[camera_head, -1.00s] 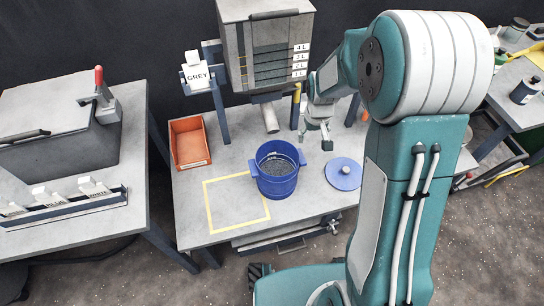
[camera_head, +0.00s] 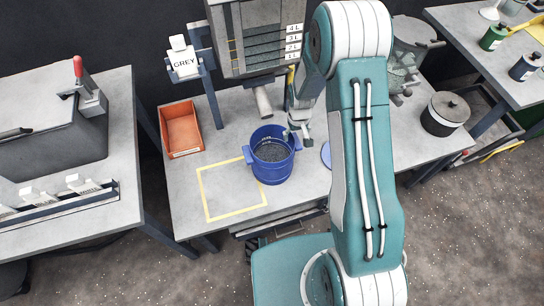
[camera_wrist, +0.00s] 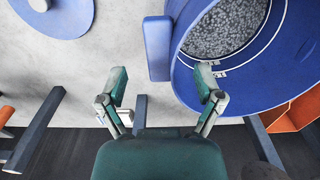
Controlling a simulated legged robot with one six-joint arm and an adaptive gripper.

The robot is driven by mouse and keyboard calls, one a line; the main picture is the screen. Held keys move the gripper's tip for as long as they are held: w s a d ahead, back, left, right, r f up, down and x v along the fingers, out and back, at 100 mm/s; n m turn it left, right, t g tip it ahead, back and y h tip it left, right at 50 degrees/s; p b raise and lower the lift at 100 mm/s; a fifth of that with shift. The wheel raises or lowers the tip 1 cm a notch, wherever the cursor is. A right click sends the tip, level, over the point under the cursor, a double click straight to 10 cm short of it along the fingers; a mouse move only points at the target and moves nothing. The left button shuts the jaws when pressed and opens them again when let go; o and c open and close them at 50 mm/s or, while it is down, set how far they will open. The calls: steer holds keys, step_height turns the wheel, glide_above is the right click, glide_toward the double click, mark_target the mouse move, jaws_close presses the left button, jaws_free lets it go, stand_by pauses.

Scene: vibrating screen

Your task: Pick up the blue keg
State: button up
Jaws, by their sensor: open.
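The blue keg (camera_head: 271,168) stands upright and open on the grey table, under the screen's chute, with dark grey granules inside. It has a block-like handle on each side. My gripper (camera_head: 298,130) is just right of the keg at its rim, near the right handle. In the wrist view the keg (camera_wrist: 290,75) fills the upper right, and one handle (camera_wrist: 157,48) is just ahead of the fingers. My gripper (camera_wrist: 160,92) is open, with its two fingers apart and nothing between them. Whether a finger touches the keg cannot be told.
A blue lid (camera_head: 326,155) lies right of the keg, partly hidden by my arm; it also shows in the wrist view (camera_wrist: 65,14). An orange bin (camera_head: 181,132) stands left. A yellow-outlined square (camera_head: 232,190) on the table is empty. The screen machine (camera_head: 255,38) stands behind.

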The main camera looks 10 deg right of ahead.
mark_target(295, 140)
step_height(295, 140, down, 4)
steer(key=shift+s+a+r, duration=0.15)
steer(key=shift+r, duration=0.1)
steer(key=shift+c, duration=0.4)
jaws_close()
steer(key=shift+r, duration=0.15)
